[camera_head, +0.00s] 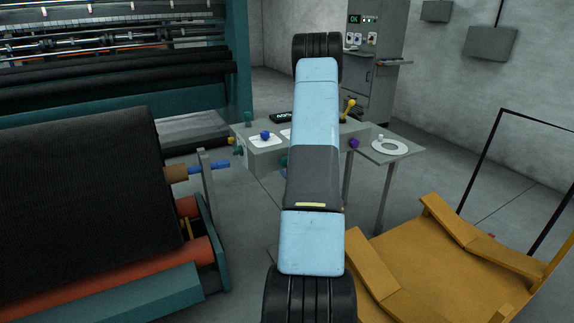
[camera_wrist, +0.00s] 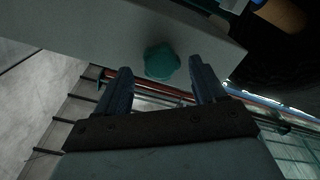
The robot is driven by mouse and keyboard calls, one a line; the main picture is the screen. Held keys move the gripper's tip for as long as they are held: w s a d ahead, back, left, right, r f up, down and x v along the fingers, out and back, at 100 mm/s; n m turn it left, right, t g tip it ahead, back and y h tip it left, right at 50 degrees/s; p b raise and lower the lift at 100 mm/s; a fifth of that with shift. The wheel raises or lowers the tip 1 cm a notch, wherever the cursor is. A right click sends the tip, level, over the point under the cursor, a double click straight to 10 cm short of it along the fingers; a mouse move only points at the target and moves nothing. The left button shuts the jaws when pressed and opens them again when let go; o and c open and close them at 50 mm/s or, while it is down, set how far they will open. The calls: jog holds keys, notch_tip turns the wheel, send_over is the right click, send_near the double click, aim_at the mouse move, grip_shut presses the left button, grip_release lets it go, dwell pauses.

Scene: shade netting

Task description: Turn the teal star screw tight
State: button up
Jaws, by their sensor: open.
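In the wrist view the teal star screw (camera_wrist: 161,62) sits against a pale grey panel (camera_wrist: 90,28), near its edge. My gripper (camera_wrist: 160,77) is open, with its dark blue fingers on either side of the screw's line. The screw shows just beyond the gap between the fingertips, and I see no contact. In the head view my arm hides my gripper. A bit of teal (camera_head: 283,161) shows at the arm's left edge on the grey bench front, perhaps the same screw.
The grey bench (camera_head: 263,159) carries a blue knob (camera_head: 265,134), a teal post (camera_head: 248,118), a yellow lever (camera_head: 348,108) and a purple knob (camera_head: 353,143). A black roll (camera_head: 80,190) stands left. A yellow cart (camera_head: 440,275) stands right. Some floor between is clear.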

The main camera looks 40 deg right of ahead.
jog(key=n, duration=0.4)
jog(key=shift+x, duration=1.55)
grip_shut()
jog(key=m, duration=0.6)
jog(key=shift+m, duration=0.4)
grip_release()
